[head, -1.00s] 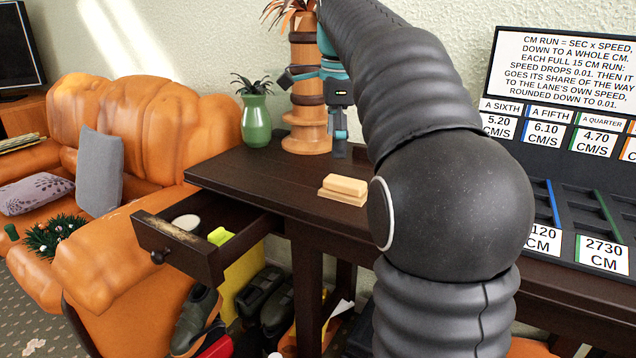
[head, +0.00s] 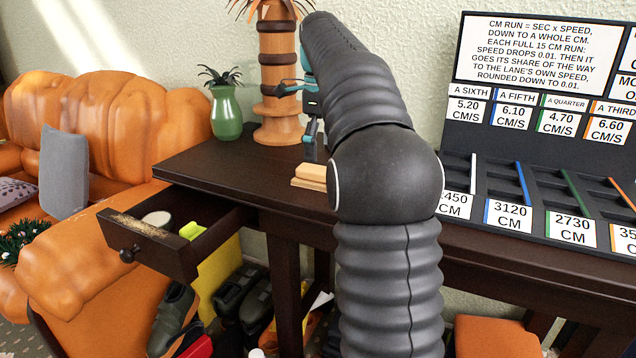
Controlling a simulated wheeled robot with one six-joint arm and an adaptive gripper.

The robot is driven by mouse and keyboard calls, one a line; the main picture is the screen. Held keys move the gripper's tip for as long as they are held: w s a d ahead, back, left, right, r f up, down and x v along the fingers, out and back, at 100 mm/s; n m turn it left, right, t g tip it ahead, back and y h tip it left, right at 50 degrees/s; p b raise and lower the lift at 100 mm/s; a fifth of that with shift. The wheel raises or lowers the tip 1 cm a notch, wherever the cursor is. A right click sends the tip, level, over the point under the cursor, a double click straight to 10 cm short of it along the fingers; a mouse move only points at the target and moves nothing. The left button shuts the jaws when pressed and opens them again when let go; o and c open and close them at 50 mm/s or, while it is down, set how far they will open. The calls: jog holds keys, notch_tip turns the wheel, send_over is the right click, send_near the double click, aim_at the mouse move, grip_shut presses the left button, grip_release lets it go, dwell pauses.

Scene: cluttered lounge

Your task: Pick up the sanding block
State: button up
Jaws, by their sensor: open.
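A tan block with a lighter top layer, which looks like the sanding block (head: 312,173), lies on the dark wooden desk (head: 240,165) in the head view. Its right end is hidden behind my arm. My gripper (head: 300,118), with teal and dark parts, is open and empty above and beyond the block in the picture. One finger points left and the other hangs down towards the block. A small gap shows between the lower finger and the block, but I cannot tell the distance in depth.
An open drawer (head: 165,250) juts out at left, with a round white thing and a yellow-green thing inside. A black lane board (head: 540,190) covers the desk's right side.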

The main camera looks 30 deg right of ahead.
aim_at(318, 168)
jog(key=shift+w+a+f+b, duration=0.1)
jog(key=shift+f+b, duration=0.3)
jog(key=shift+f, duration=1.05)
jog(key=shift+w+a+f+b, duration=0.1)
jog(key=shift+f+b, duration=0.3)
jog(key=shift+f, duration=1.05)
jog(key=shift+s, duration=0.1)
jog(key=c, duration=1.1)
jog(key=shift+f, duration=0.15)
jog(key=c, duration=0.6)
